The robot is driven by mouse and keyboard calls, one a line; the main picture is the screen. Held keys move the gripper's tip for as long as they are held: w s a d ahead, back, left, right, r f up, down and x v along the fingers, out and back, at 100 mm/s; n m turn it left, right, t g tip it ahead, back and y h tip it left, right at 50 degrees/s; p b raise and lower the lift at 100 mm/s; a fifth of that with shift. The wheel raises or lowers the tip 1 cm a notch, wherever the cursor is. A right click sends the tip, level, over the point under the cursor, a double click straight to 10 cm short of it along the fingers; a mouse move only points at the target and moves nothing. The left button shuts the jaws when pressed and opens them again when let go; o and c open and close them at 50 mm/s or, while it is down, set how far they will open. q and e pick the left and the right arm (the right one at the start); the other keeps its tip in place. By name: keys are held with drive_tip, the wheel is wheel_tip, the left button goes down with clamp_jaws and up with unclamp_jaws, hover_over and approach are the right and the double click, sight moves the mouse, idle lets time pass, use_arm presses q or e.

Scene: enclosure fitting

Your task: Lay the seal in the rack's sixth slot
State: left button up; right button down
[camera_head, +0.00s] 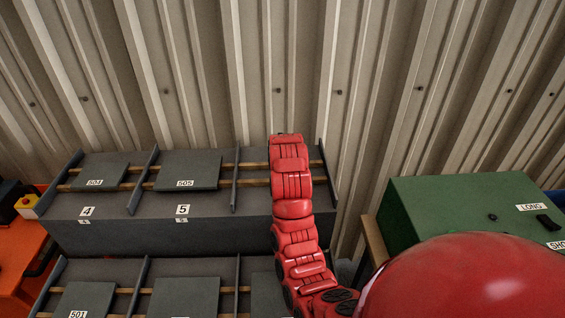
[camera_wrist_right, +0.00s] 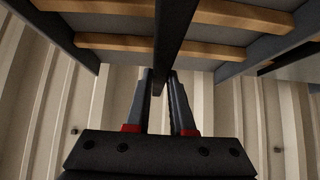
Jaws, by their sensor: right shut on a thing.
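In the right wrist view my right gripper (camera_wrist_right: 163,98) is shut on the seal (camera_wrist_right: 173,45), a thin dark strip seen edge-on. The seal stands out from between the fingers, across two wooden rails of the rack. Rail shows on both sides of it, within one bay. I cannot tell if it touches the rails. In the head view the upper rack (camera_head: 115,235) has plates 504 (camera_head: 97,177) and 505 (camera_head: 187,172) in slots 4 and 5. My red right arm covers much of the bay right of slot 5 and hides its gripper and the seal. My left gripper is not in view.
A lower rack row in front holds plate 501 (camera_head: 85,299) and more plates. Thin upright dividers (camera_head: 236,182) part the slots. A corrugated wall (camera_head: 200,70) rises close behind. A green box (camera_head: 460,205) stands at right, an orange surface (camera_head: 18,255) at left.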

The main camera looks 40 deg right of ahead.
wheel_tip(320, 180, down, 3)
drive_tip(key=shift+f+p, duration=0.1)
drive_tip(key=shift+p, duration=1)
drive_tip(key=shift+f, duration=0.1)
drive_tip(key=c, duration=1.2)
unclamp_jaws()
drive_tip(key=shift+f+b, duration=0.2)
drive_tip(key=shift+b, duration=0.1)
drive_tip(key=shift+c, duration=0.2)
drive_tip(key=o, duration=0.5)
drive_tip(key=shift+r, duration=0.1)
